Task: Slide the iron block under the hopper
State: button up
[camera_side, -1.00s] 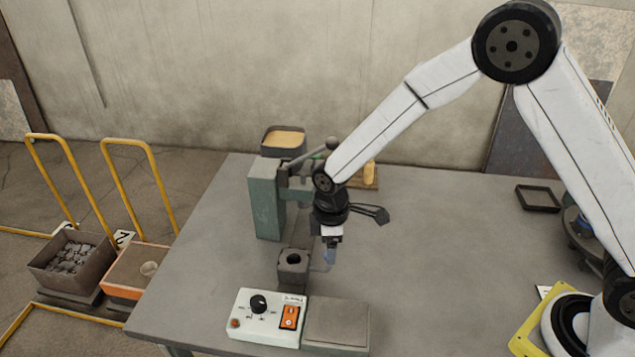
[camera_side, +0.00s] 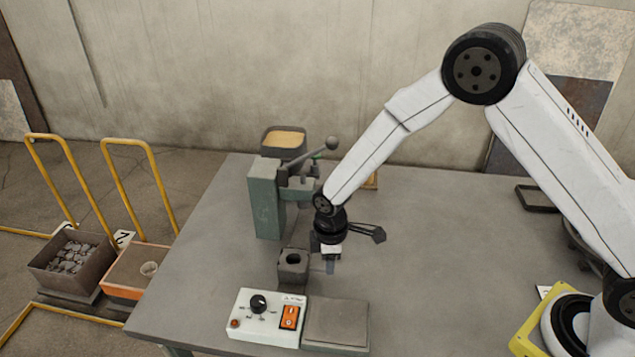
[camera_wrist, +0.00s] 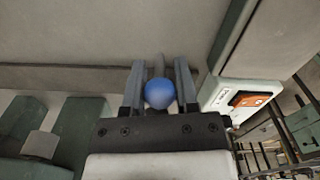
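The iron block (camera_side: 293,268) is a dark grey cube with a round hole in its top. It stands on the table in front of the green press. The hopper (camera_side: 284,143) is a dark tray of sand-coloured material above the press, behind the block. My gripper (camera_side: 330,266) points down just right of the block. In the wrist view, a blue ball knob (camera_wrist: 160,95) on a grey stem sits between the two fingers of my gripper (camera_wrist: 160,75). I cannot tell whether the fingers press on it. The fingers hide the knob in the side view.
A control box (camera_side: 267,317) with a dial and orange switch stands in front of the block, beside a flat grey plate (camera_side: 337,322). A ball-ended lever (camera_side: 310,156) rises from the green press (camera_side: 266,200). The table's right middle is clear.

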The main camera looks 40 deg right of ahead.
grip_shut()
dwell(1.1)
